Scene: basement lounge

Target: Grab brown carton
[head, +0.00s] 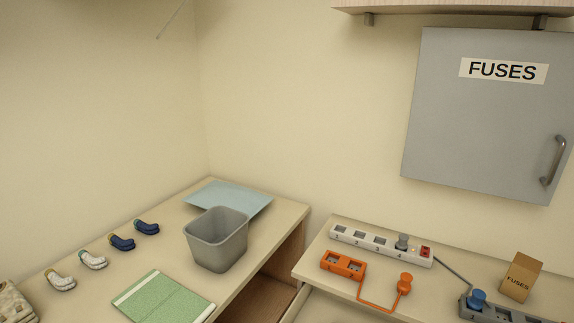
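My gripper does not show in the head view.
A white numbered power strip (370,243), an orange socket block (343,264) and an orange plug (405,283) lie left of the carton. A grey fuse cabinet (480,120) hangs above. A grey bin (217,240) stands on the left bench.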

